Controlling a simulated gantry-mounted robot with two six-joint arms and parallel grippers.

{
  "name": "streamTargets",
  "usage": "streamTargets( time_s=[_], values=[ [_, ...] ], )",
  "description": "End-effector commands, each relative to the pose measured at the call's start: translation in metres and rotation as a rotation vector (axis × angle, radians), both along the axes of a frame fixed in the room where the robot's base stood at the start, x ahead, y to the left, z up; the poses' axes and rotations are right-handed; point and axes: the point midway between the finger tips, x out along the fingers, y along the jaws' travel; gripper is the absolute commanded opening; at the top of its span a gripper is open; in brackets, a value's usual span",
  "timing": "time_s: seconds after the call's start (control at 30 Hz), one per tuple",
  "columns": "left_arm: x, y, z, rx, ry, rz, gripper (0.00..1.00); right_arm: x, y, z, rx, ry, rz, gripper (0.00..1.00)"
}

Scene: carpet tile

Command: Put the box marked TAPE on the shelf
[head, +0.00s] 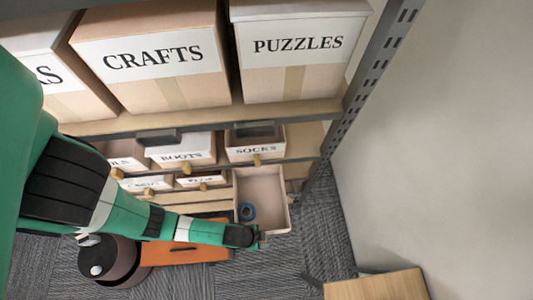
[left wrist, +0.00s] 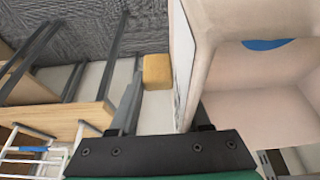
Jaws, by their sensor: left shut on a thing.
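An open-topped pale box (head: 268,188) with a blue ring (head: 246,212) like a roll of tape inside stands out from the front of the shelf unit, at its right end. Its label cannot be read from here. My left gripper (head: 256,238) is at the near end of this box, shut on its front wall. In the left wrist view the box (left wrist: 258,108) fills the right side, with a yellow knob (left wrist: 157,71) on its outer face beside the fingers. The shelf (head: 212,118) holds several labelled boxes. My right gripper is not in view.
The SOCKS box (head: 256,150) and the BOOTS box (head: 183,157) sit in the tier below PUZZLES (head: 292,70) and CRAFTS (head: 150,85). A grey upright (head: 345,125) and a wall (head: 440,130) bound the right. A wooden top (head: 378,285) is at lower right.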

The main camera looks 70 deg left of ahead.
Motion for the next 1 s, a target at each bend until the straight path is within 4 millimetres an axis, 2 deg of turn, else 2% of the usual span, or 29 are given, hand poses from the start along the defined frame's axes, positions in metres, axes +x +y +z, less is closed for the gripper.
streamTargets(
  time_s=[0.17,0.27,0.57,0.8,0.9,1.0],
  values=[
    [0.001,0.004,0.001,0.0,-0.001,0.001,0.0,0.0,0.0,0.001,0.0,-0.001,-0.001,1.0],
    [0.004,0.017,0.001,0.0,0.0,0.008,0.0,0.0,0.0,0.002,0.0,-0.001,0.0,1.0],
    [0.016,0.079,0.001,-0.001,-0.001,0.017,0.0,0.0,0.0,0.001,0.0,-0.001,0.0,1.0],
    [0.029,0.138,0.001,0.0,-0.004,0.014,0.0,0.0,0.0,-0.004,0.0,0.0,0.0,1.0],
    [0.032,0.158,0.001,0.0,-0.004,0.009,0.0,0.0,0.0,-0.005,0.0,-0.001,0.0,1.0],
    [0.034,0.168,0.001,0.0,-0.002,0.004,0.0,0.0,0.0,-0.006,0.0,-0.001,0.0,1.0]
  ],
)
